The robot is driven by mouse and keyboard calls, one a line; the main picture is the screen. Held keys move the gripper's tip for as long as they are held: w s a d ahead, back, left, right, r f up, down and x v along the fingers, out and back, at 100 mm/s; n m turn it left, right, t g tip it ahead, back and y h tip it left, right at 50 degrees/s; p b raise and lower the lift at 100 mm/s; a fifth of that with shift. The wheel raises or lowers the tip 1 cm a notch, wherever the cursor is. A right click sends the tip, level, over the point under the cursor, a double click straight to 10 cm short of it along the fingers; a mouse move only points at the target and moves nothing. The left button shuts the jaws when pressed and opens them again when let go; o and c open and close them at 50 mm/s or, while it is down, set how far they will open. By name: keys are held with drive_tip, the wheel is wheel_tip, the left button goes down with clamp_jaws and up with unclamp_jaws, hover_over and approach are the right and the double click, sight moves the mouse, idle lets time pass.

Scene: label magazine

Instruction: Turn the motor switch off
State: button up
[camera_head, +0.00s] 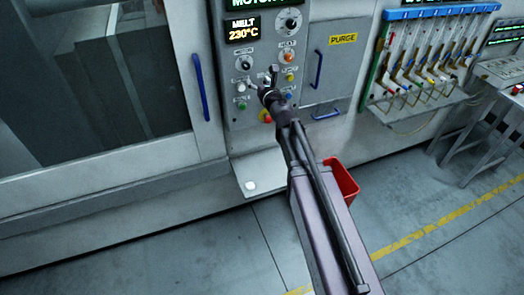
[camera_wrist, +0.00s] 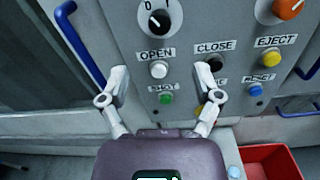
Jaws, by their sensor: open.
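The motor switch (camera_head: 245,63) is a round black knob on the grey control panel (camera_head: 240,118), under a small label that reads like MOTOR. In the wrist view the black knob (camera_wrist: 158,22) is at the top centre, with 0 and I marks above it. My gripper (camera_head: 269,80) is in front of the panel, below and right of the knob in the head view. In the wrist view my gripper (camera_wrist: 162,72) is open and empty, its fingers spread below the knob, either side of the white OPEN button (camera_wrist: 159,70). Contact with the panel cannot be judged.
An orange heat knob (camera_wrist: 288,9) is right of the switch. A yellow EJECT button (camera_wrist: 270,57), a green button (camera_wrist: 166,98) and a blue button (camera_wrist: 255,90) are nearby. Blue handles (camera_head: 201,87) flank the panel. A red bin (camera_head: 345,180) stands below.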

drive_tip(key=s+f+n+g+b, duration=0.4)
drive_tip(key=s+f+n, duration=0.3)
drive_tip(key=f+n, duration=0.2)
drive_tip(key=s+f+n+g+y+b, duration=0.1)
drive_tip(key=s+f+n+g+b, duration=0.2)
drive_tip(key=s+f+n+g, duration=0.3)
wheel_tip(320, 180, down, 5)
drive_tip(key=s+n, duration=0.1)
drive_tip(key=n, duration=0.7)
drive_tip(key=shift+s+d+r+b, duration=0.15)
drive_tip(key=shift+s+r+b, duration=0.05)
drive_tip(key=shift+s+b, duration=0.15)
drive_tip(key=s+d+f+n+g+h, duration=0.3)
drive_tip(key=s+d+n, duration=0.2)
drive_tip(key=s+d, duration=0.1)
drive_tip(key=s+d+f+n+g+h, duration=0.3)
drive_tip(key=s+d+n+g+h, duration=0.1)
drive_tip(key=s+d, duration=0.3)
drive_tip(key=shift+s+f+n, duration=0.3)
drive_tip(key=shift+s+n, duration=0.15)
drive_tip(key=shift+n, duration=0.25)
